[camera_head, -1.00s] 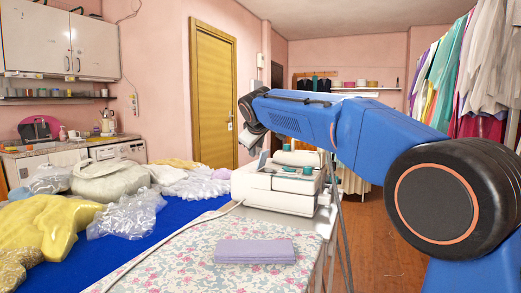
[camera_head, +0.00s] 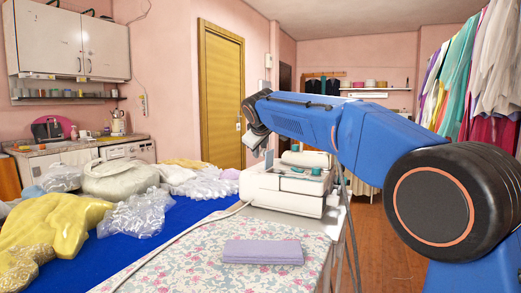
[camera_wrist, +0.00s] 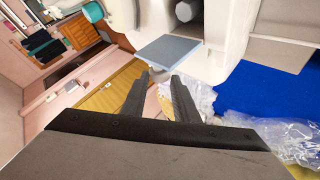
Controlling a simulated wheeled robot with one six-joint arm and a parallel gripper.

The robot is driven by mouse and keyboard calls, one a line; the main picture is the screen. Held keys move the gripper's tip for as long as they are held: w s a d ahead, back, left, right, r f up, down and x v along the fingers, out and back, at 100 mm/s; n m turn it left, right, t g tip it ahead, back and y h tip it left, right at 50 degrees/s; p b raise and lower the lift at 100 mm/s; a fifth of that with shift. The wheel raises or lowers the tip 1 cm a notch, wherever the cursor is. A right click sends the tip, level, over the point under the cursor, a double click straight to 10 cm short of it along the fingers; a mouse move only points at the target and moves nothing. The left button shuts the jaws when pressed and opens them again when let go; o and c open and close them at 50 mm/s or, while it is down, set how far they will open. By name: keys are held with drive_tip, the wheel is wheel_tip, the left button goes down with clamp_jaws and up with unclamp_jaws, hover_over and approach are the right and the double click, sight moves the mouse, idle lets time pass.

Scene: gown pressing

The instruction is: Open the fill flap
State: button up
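A white pressing machine (camera_head: 285,192) with teal parts stands at the far end of the ironing board. In the wrist view, a flat grey-blue panel (camera_wrist: 168,52), which looks like the fill flap, juts from the machine's white body (camera_wrist: 245,88). My gripper (camera_wrist: 160,76) is open and empty. Its two dark fingers point at the panel's near edge, with a gap between them. I cannot tell whether they touch it. In the head view my wrist is above the machine's left side, and the fingers are too small to make out.
A folded lilac cloth (camera_head: 263,252) lies on the floral board cover (camera_head: 200,262). A pale cord runs along the board to the machine. Plastic-wrapped bundles (camera_head: 138,212) and yellow fabric (camera_head: 58,230) lie on the blue surface (camera_head: 180,222) at left. Garments hang at right.

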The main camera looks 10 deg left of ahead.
drive_tip(key=o, duration=0.3)
drive_tip(key=shift+a+f, duration=0.35)
drive_tip(key=shift+f, duration=0.2)
drive_tip(key=shift+o, duration=0.2)
drive_tip(key=shift+d+r, duration=0.1)
drive_tip(key=shift+r, duration=0.1)
drive_tip(key=shift+d+r, duration=0.1)
drive_tip(key=shift+s+d+r, duration=0.1)
drive_tip(key=shift+s+r, duration=0.25)
drive_tip(key=shift+s, duration=0.05)
drive_tip(key=v, duration=1.6)
drive_tip(key=shift+s, duration=0.15)
